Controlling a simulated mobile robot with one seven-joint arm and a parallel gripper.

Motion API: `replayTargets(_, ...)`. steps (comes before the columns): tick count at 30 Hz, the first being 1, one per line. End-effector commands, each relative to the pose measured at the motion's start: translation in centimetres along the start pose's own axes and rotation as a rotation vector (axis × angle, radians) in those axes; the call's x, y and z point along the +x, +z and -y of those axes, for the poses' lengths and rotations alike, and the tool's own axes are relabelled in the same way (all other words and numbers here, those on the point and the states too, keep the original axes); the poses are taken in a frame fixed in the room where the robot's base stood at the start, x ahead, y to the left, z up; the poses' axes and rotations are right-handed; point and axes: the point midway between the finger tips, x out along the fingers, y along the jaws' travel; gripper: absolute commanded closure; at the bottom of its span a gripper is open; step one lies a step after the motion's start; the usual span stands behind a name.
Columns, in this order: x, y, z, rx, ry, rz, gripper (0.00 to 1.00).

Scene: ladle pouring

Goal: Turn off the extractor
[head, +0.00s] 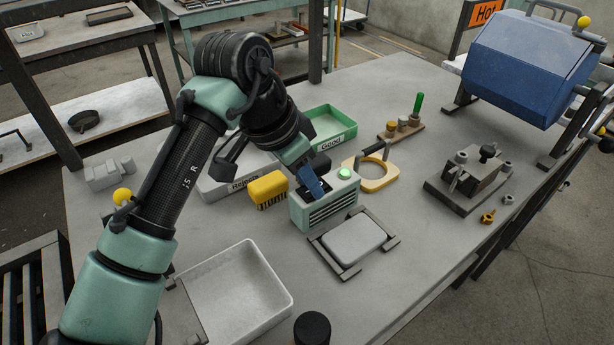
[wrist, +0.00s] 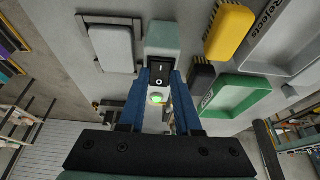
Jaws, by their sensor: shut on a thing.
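The extractor is a small pale-green box (head: 328,208) with side slots, standing on the bench. Its top carries a black rocker switch (wrist: 159,76) marked I and O, and a green lamp (head: 344,173) that glows. The lamp also shows lit in the wrist view (wrist: 157,98). My gripper (head: 312,188) reaches down to the top of the extractor, its blue fingers on either side of the switch. In the wrist view the fingers (wrist: 160,76) are closed in on the switch. In the head view the fingers mostly hide the switch; which way it is pressed is unclear.
A yellow brush (head: 268,187) lies close left of the extractor. A flat grey pad in a frame (head: 354,240) lies in front. The Rejects tray (head: 218,188) and green Good tray (head: 336,137) stand behind. A yellow ring with a handle (head: 376,177) is to the right.

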Motion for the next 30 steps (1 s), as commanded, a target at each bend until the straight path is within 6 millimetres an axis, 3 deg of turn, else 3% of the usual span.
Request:
replayTargets(18, -0.3, -1.0, -0.1, 0.000, 0.004, 0.229, 1.00)
replayTargets(30, 0.1, -0.9, 0.0, 0.000, 0.000, 0.261, 1.00)
